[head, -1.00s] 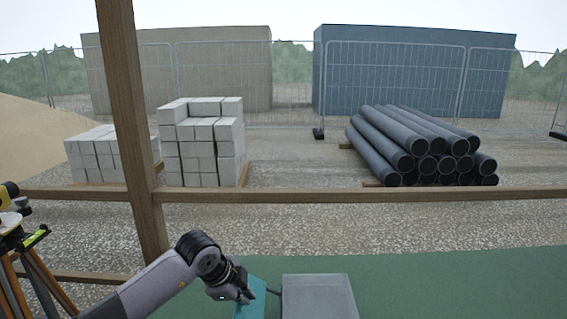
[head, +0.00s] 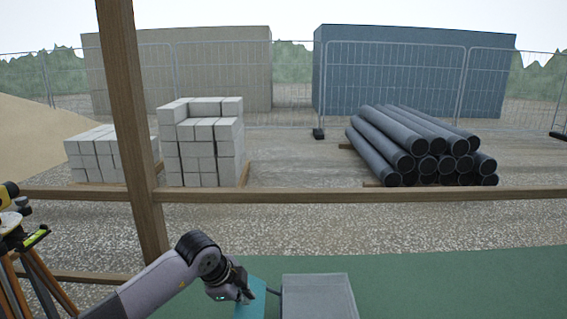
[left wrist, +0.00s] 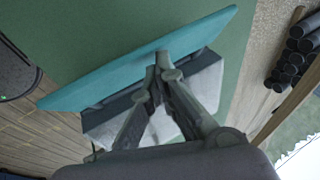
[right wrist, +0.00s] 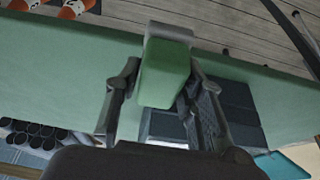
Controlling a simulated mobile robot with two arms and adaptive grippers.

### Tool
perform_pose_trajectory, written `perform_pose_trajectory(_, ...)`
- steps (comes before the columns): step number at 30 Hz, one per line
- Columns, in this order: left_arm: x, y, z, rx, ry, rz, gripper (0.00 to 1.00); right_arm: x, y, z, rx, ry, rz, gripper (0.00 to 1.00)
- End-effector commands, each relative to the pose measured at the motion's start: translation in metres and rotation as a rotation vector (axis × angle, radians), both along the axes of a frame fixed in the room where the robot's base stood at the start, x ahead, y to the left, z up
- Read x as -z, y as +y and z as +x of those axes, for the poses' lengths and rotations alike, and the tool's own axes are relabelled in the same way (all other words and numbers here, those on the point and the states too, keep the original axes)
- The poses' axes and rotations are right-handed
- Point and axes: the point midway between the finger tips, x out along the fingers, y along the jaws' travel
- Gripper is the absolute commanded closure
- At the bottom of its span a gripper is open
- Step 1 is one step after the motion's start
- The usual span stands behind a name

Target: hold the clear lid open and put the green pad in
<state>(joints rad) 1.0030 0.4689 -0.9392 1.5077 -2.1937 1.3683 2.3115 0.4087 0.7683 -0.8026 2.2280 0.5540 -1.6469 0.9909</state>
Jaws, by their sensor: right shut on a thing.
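A grey box with a flat, faintly see-through top (head: 318,292) stands at the bottom of the head view. I cannot tell how far its clear lid is raised. My left gripper (head: 249,296) is just left of the box, over a teal flat piece (head: 248,285). My right gripper (right wrist: 160,100) is shut on the green pad (right wrist: 165,72), which has a grey end. The right gripper is outside the head view.
The green table top (head: 440,285) is clear right of the box. A wooden post (head: 128,120) and rail (head: 350,195) stand beyond it. Dark box-like panels (right wrist: 240,105) lie behind the right fingers. A tripod instrument (head: 15,235) is at far left.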

Motion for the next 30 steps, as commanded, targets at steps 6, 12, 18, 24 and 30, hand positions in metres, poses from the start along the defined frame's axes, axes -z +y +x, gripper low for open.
perform_pose_trajectory(6,0.013,0.000,0.000,0.000,0.002,-0.001,1.00,0.000,0.000,0.000,0.000,0.000,0.000,0.89)
perform_pose_trajectory(12,0.026,0.000,-0.001,0.000,0.003,0.000,1.00,0.000,0.000,0.000,0.000,0.000,0.000,0.89)
perform_pose_trajectory(18,0.037,0.000,-0.001,0.001,0.003,0.000,1.00,0.000,0.000,0.000,0.000,0.000,0.000,0.89)
perform_pose_trajectory(24,0.050,0.000,-0.001,0.000,0.003,0.000,1.00,0.000,0.000,0.000,0.000,0.000,0.000,0.89)
perform_pose_trajectory(30,0.062,0.000,-0.001,0.000,0.002,0.000,1.00,0.000,0.000,0.000,0.000,0.000,0.000,0.89)
